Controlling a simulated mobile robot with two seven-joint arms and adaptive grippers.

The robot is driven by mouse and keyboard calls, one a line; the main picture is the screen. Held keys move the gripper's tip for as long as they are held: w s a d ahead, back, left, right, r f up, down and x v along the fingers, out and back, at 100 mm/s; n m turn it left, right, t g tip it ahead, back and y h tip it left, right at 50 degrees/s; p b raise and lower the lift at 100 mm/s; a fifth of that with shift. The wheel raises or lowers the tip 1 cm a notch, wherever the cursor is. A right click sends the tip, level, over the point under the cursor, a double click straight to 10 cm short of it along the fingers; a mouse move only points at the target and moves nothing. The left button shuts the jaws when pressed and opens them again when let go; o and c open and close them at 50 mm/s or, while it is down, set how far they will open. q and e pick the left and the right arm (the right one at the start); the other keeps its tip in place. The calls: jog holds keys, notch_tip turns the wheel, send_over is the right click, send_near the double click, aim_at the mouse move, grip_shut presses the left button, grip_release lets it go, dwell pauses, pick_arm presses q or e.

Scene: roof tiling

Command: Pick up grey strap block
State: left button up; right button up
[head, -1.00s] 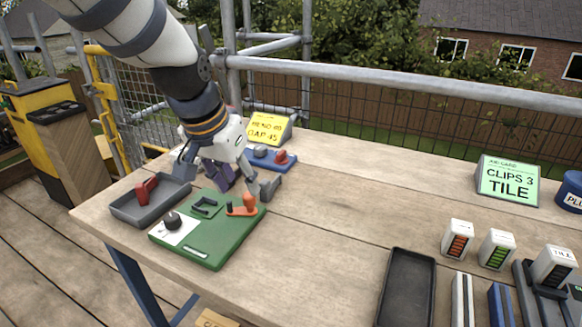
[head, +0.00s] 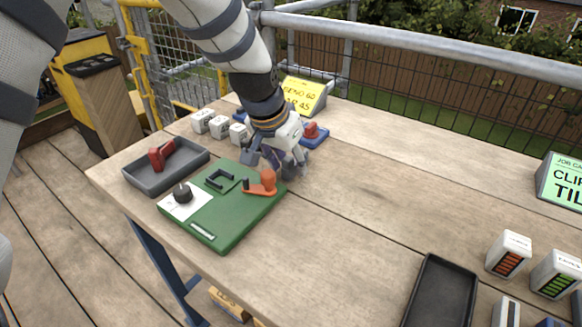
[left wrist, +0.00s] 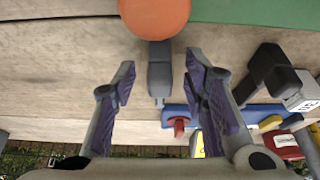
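The grey strap block (left wrist: 160,75) shows in the left wrist view as a narrow upright grey piece, with its upper end at an orange knob (left wrist: 155,15). My left gripper (left wrist: 160,66) is open, with one finger on each side of the block and gaps visible between. In the head view my left gripper (head: 288,172) is low over the table, just past the orange lever (head: 262,183) on the green board (head: 240,222). It hides the block there. My right gripper is in neither view.
A grey tray (head: 190,170) with a red clamp (head: 161,154) lies left of the board. White blocks (head: 218,127) and a blue base (head: 315,137) stand behind. A black tray (head: 440,295) lies at front right. The table's middle is clear.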

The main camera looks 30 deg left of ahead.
pick_arm(q)
jog(key=shift+r, duration=0.15)
jog(key=shift+c, duration=0.2)
grip_shut()
jog(key=shift+r, duration=0.1)
